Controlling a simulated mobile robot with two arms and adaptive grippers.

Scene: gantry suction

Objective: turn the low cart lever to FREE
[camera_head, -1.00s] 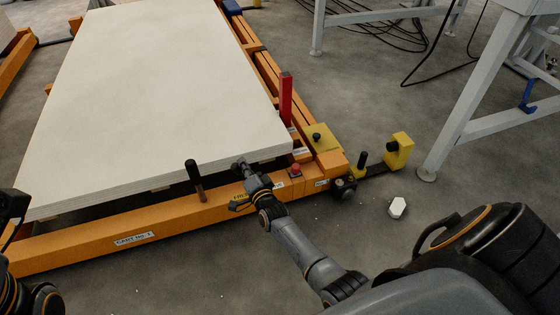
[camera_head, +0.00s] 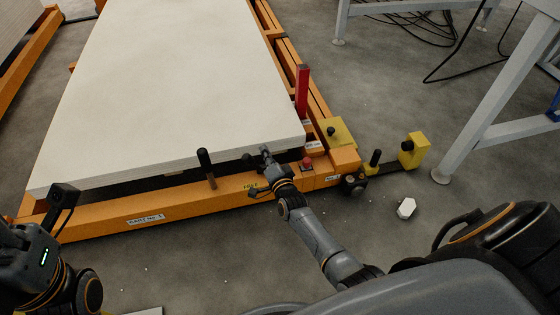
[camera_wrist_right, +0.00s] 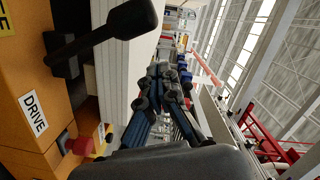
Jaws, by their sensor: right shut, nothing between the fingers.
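The low cart lever has a black grip (camera_head: 252,160) and stands at the orange cart's (camera_head: 180,207) front beam, by a yellow label (camera_head: 250,186). In the right wrist view the lever (camera_wrist_right: 115,24) is large at the upper left, its pivot above the DRIVE label (camera_wrist_right: 34,113). My right gripper (camera_head: 265,151) is just right of the grip, by the board's front edge. Its fingers (camera_wrist_right: 166,72) are shut and empty, apparently apart from the lever. My left arm shows at the lower left; its fingertips are not visible.
A white board (camera_head: 165,90) covers the cart. Another upright black-knobbed lever (camera_head: 206,168) stands to the left. A red button (camera_head: 307,163), a red post (camera_head: 302,90) and a yellow block (camera_head: 414,150) are to the right. A white piece (camera_head: 406,208) lies on the floor.

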